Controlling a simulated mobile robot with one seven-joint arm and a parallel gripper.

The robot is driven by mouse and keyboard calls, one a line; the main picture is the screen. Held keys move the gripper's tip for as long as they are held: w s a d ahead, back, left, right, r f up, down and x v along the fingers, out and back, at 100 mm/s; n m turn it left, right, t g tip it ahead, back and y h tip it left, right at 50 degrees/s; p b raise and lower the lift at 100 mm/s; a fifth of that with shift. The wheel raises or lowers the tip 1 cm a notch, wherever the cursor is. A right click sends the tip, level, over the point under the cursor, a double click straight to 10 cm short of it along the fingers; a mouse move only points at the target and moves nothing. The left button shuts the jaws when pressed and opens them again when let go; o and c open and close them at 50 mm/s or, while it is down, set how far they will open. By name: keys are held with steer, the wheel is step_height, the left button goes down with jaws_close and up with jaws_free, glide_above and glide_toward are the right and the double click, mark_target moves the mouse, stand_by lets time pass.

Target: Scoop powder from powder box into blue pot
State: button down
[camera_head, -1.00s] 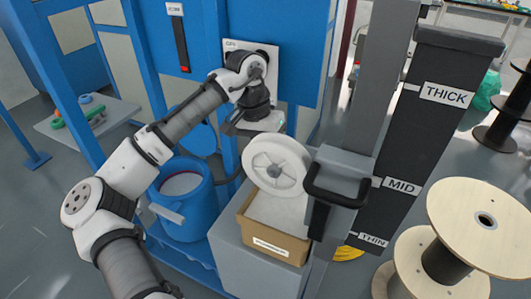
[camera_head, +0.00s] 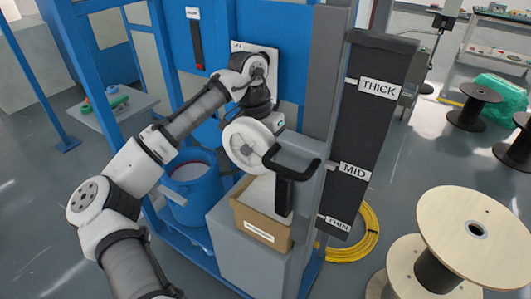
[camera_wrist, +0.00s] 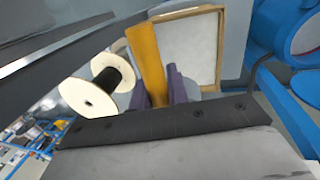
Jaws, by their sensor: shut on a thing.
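The powder box (camera_head: 263,233), a tan open carton with white powder inside, stands on a grey block. It shows in the wrist view at the top (camera_wrist: 220,15). The blue pot (camera_head: 198,205) stands left of the box; its blue side shows at the right of the wrist view (camera_wrist: 266,32). My gripper (camera_wrist: 160,90) has purple fingers shut on a flat orange piece (camera_wrist: 147,62), seemingly the scoop. Its far end overlaps the box's edge in the wrist view; I cannot tell whether it touches.
A dark handle (camera_head: 285,180) and a post with a THICK/MID/THIN panel (camera_head: 360,130) are close on the right. Wooden spools (camera_head: 470,228) stand at the lower right. Blue frame posts surround the pot.

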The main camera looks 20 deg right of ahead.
steer(key=shift+s, duration=0.1)
step_height(320, 180, down, 13)
steer(key=b, duration=0.9)
steer(key=shift+f, duration=0.8)
stand_by(0.4)
steer(key=shift+f, duration=0.4)
steer(key=shift+r, duration=0.1)
